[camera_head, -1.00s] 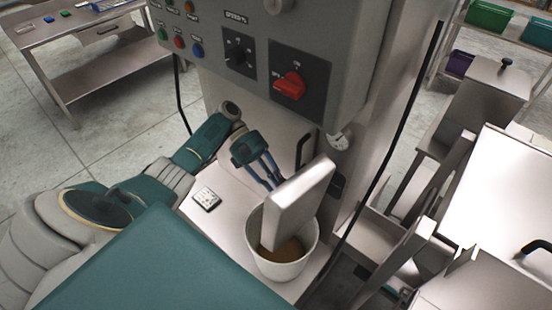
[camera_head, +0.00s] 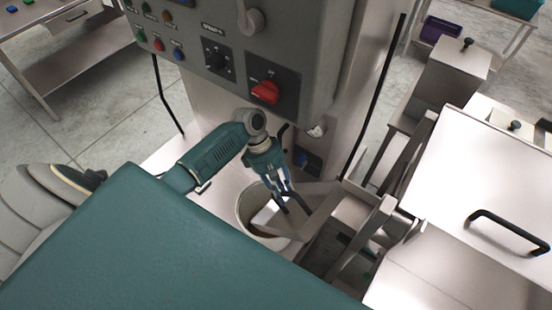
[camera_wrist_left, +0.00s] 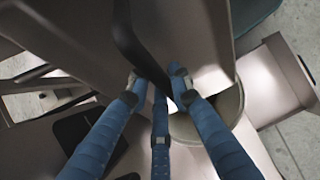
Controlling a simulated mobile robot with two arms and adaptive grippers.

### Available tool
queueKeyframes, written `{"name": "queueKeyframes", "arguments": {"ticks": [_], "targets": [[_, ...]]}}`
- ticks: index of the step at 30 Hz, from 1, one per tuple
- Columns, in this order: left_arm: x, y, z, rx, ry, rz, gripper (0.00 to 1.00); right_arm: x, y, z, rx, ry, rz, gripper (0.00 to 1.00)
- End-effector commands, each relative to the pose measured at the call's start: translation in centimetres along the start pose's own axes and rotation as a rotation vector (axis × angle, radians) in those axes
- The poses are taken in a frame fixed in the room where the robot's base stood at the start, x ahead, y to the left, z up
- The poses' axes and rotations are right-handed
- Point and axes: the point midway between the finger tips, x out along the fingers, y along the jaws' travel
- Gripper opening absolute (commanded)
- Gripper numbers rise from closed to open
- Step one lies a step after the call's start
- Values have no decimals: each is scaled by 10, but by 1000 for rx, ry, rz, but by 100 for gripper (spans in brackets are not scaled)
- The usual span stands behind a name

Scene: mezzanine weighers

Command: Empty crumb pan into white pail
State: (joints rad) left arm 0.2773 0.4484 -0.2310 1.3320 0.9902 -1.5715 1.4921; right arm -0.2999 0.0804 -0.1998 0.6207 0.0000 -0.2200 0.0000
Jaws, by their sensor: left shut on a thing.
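The crumb pan (camera_head: 318,203) is a pale metal pan with a black handle. My left gripper (camera_head: 288,198) is shut on that handle, close above the white pail (camera_head: 241,212). Part of the pan overlaps the pail's opening in the head view; whether they touch I cannot tell. Some brown contents show inside the pail. In the left wrist view the blue fingers (camera_wrist_left: 160,88) close around the black handle (camera_wrist_left: 133,45), with the pan's metal walls (camera_wrist_left: 185,35) large beyond, and the pail (camera_wrist_left: 236,104) partly hidden behind. The pan's inside is not clearly visible. My right gripper is out of view.
A grey control box with a red switch (camera_head: 265,92) hangs just behind my left arm. Metal frames and a large machine cover (camera_head: 465,190) crowd the right side.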

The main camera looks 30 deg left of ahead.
Motion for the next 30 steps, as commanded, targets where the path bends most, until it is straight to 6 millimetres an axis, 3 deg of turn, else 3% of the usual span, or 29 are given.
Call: {"name": "queueKeyframes", "arguments": {"ticks": [13, 21, 30], "targets": [[57, 3, 36, 5, 422, 0, 0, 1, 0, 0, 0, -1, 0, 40], [77, 2, 48, -1, 715, -4, 0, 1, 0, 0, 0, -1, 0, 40], [88, 2, 52, -6, 890, -5, 0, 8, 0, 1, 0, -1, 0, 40]]}}
